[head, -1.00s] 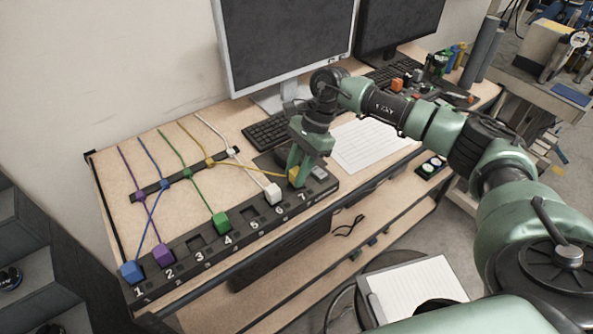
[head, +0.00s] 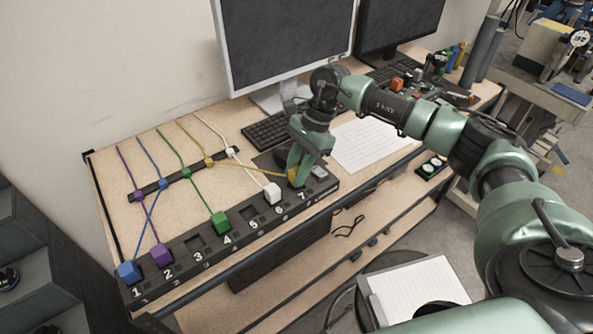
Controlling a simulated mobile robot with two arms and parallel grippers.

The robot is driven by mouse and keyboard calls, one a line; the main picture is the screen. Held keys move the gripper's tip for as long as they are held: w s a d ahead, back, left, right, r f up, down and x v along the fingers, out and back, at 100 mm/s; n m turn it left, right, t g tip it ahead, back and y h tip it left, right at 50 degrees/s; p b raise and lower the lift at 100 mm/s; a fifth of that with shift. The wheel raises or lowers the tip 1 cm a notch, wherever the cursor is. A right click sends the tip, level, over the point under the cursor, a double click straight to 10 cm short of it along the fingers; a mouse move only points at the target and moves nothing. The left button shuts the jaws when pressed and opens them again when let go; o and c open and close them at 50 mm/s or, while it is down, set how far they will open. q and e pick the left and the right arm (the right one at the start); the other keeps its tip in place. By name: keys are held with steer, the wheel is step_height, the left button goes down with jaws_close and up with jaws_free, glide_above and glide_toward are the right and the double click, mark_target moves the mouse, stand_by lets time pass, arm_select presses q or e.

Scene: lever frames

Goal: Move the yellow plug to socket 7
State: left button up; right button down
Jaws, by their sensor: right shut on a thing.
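The yellow plug (head: 293,176) is at socket 7 near the right end of the dark numbered strip (head: 206,261). Its yellow cord runs left to the rear bar. My right gripper (head: 298,176) comes down over the plug and is shut on it. The fingers hide part of the plug, so I cannot tell how deep it sits. The white plug (head: 272,193) stands at socket 6, just left of it. My left gripper is not in view.
The green plug (head: 220,222) is at socket 4, the purple plug (head: 161,254) at 2 and the blue plug (head: 129,272) at 1. Sockets 3 and 5 look empty. A keyboard (head: 266,132), a monitor (head: 290,45) and paper sheets (head: 368,143) lie behind and right.

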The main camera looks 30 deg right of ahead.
steer(key=shift+f+b, duration=0.8)
steer(key=shift+b, duration=0.7)
stand_by(1.7)
steer(key=c, duration=1.1)
jaws_free()
steer(key=shift+o, duration=0.2)
steer(key=o, duration=0.4)
steer(key=shift+r+p, duration=1.5)
steer(key=shift+r, duration=2.05)
